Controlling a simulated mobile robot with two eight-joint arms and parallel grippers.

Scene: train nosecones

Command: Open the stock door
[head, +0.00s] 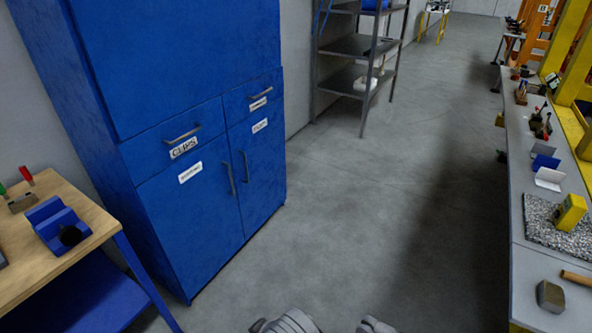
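A blue cabinet (190,60) stands at the left against the wall. Its lower part has a left door (190,225) and a right door (262,190), both shut. Each has a vertical grey handle near the middle seam, the left handle (229,179) and the right handle (245,167). A white label (190,172) is on the left door and another label (260,126) on the right door. Both are too small to read surely, so I cannot tell which says stock. Grey parts of mine show at the bottom edge, but no gripper fingers are visible.
Above the doors are two shut drawers, the left drawer (150,150) labelled CLIPS. A wooden-topped table (85,205) with a blue holder (57,226) stands at left. A metal shelf (355,47) stands behind. A long workbench (518,185) runs along the right. The floor between is clear.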

